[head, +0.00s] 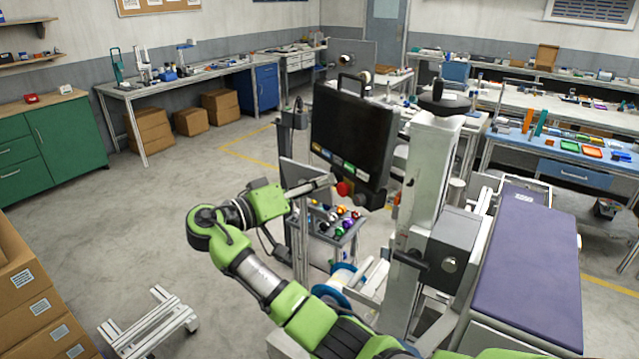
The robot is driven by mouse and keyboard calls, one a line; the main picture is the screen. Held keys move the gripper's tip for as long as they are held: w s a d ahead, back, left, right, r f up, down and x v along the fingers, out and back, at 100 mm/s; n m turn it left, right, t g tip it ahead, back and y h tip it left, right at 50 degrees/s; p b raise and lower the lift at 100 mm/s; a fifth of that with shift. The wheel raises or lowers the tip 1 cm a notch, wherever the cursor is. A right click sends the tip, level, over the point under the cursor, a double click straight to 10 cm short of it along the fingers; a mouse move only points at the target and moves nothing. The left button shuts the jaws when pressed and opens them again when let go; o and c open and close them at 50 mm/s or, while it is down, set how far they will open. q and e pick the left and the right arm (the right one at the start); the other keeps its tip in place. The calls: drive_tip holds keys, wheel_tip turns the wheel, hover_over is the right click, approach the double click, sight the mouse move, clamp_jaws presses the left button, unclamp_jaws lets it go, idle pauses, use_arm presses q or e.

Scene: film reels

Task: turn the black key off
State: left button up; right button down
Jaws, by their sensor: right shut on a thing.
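A black control box (352,128) with a handle on top stands at the middle of the head view. A row of small coloured labels runs along its lower face, and a red round button (343,188) sits at its lower edge. My right gripper (329,181) reaches in from the left side of the box, its fingers pointing right, just left of the red button. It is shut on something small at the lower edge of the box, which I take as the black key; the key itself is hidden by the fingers. My left gripper is not in view.
A small cart (335,228) with coloured balls stands below the gripper. A pale upright post (428,175) and a purple-topped bench (525,260) are on the right. A white slatted frame (150,325) lies on the floor at lower left.

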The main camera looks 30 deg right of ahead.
drive_tip(key=shift+r+n+y+p, duration=0.15)
drive_tip(key=shift+n+p, duration=0.65)
drive_tip(key=shift+n, duration=1.75)
drive_tip(key=shift+n+y+p, duration=0.25)
drive_tip(key=shift+n+p, duration=0.5)
drive_tip(key=shift+n, duration=1.8)
drive_tip(key=c, duration=2.2)
unclamp_jaws()
drive_tip(key=shift+a, duration=0.1)
drive_tip(key=a, duration=0.4)
drive_tip(key=s+a, duration=0.1)
drive_tip(key=a, duration=0.3)
drive_tip(key=a+r, duration=0.1)
drive_tip(key=a, duration=0.2)
drive_tip(key=shift+s+a, duration=0.15)
drive_tip(key=shift+a, duration=0.25)
